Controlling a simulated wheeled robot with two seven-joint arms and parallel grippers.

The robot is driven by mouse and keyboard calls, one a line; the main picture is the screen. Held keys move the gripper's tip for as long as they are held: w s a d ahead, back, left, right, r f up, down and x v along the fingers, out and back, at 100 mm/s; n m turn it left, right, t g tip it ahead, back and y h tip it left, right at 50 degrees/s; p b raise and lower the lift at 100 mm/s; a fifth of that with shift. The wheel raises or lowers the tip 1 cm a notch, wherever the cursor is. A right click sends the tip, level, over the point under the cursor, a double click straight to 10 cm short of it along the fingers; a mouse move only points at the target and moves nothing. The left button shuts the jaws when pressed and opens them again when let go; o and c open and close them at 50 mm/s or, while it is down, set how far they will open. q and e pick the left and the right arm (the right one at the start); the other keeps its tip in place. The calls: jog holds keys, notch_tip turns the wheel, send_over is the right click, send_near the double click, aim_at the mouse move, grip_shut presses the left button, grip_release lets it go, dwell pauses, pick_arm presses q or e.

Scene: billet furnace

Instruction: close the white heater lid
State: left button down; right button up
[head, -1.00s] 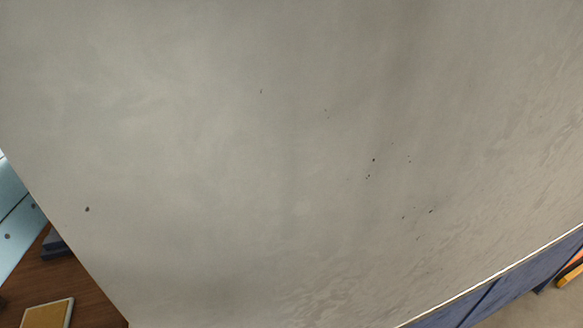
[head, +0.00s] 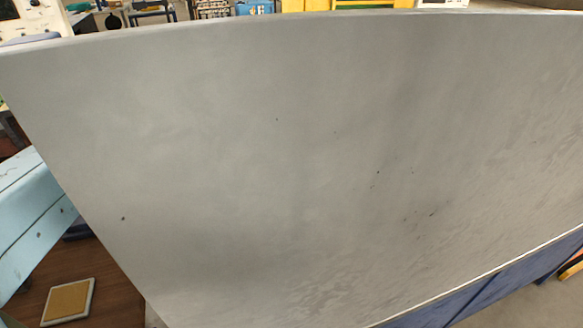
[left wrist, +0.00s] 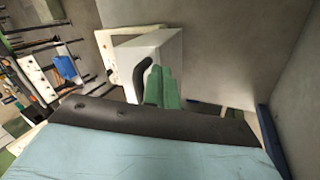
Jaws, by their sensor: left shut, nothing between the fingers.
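A very large pale grey-white panel (head: 300,170) fills most of the head view. It looks like the heater lid, but its hinge and most of its outline are out of frame; its top edge shows. In the left wrist view, my left gripper (left wrist: 162,90) is seen past the pale blue wrist housing, its green fingers shut and empty. A grey surface (left wrist: 225,50) stands behind and right of it; I cannot tell whether this is the same panel or whether the fingers touch anything. My right gripper is not in view.
A blue body (head: 490,290) runs along the panel's lower right edge. A framed tan panel (head: 68,301) lies on the brown surface at lower left. A white box-like part (left wrist: 150,50) is behind my fingers. Shelves and yellow units (head: 370,5) stand beyond the panel.

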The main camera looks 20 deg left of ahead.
pick_arm(q)
jog(key=shift+w+a, duration=0.1)
jog(key=shift+w, duration=0.15)
jog(key=w+a+b, duration=0.1)
jog(key=w, duration=0.1)
jog(key=w+a+r+b, duration=0.1)
jog(key=w, duration=0.1)
jog(key=w+a+r+b, duration=0.1)
jog(key=w+a+b, duration=0.1)
jog(key=shift+w+a, duration=0.1)
jog(key=w+a+b, duration=0.1)
jog(key=w+a, duration=0.4)
jog(key=w, duration=0.3)
jog(key=shift+w+a, duration=0.25)
jog(key=shift+a, duration=0.1)
dwell(0.4)
